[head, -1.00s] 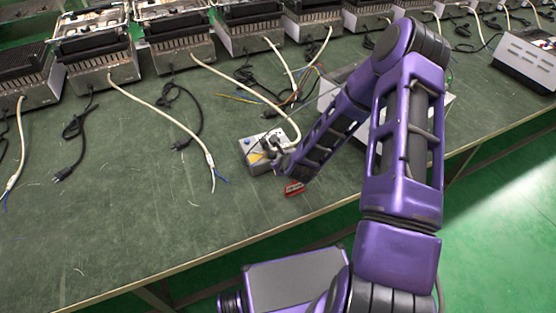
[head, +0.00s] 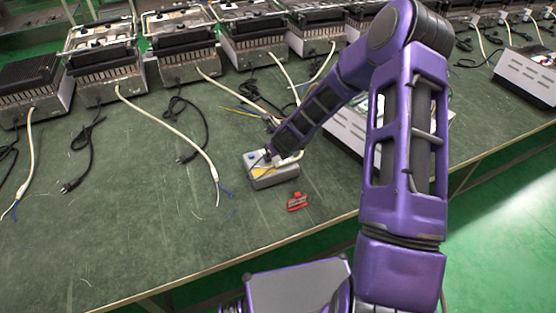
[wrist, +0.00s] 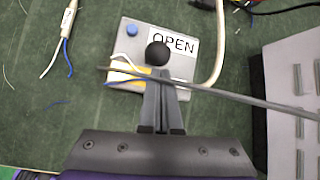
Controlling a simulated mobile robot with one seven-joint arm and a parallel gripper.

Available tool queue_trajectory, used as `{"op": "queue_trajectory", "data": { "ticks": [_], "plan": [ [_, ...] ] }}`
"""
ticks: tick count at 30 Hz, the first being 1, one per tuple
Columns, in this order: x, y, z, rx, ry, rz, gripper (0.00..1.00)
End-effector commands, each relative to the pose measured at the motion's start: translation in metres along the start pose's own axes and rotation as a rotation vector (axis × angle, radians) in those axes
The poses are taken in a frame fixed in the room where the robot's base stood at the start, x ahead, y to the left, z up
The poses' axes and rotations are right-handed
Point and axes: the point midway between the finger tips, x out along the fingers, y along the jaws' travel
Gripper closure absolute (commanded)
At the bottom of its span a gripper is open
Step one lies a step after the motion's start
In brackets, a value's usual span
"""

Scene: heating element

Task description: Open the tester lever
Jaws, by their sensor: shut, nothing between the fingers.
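The tester (head: 274,178) is a small grey box on the green bench, with a blue button, yellow patches and white leads. In the wrist view the tester (wrist: 183,68) shows its blue button at upper left and an "OPEN" label. A black ball knob (wrist: 157,54), seemingly the lever's, stands just beyond my fingertips; I cannot tell whether they touch it. My gripper (wrist: 158,76) is shut and empty over the tester. In the head view my forearm and wrist hide the fingers and lever. A thin grey bar (wrist: 240,99) crosses the wrist view at finger level; its attachment is unclear.
A small red part (head: 297,202) lies in front of the tester. A white vented housing (head: 345,128) stands to its right, partly behind my arm. Loose white cables (head: 180,128) and black plugs lie left. Heater units line the back. The front left bench is clear.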

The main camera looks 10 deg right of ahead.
Motion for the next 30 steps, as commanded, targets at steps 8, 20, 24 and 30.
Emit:
{"op": "queue_trajectory", "data": {
  "ticks": [8,20,24,30],
  "plan": [
    [0.004,-0.004,0.025,-0.002,-0.002,-0.001,1.0],
    [0.011,-0.007,0.043,-0.001,-0.003,-0.001,1.0],
    [0.012,-0.008,0.045,0.0,-0.003,-0.002,1.0],
    [0.012,-0.009,0.046,0.0,-0.002,-0.003,1.0]
  ]
}}
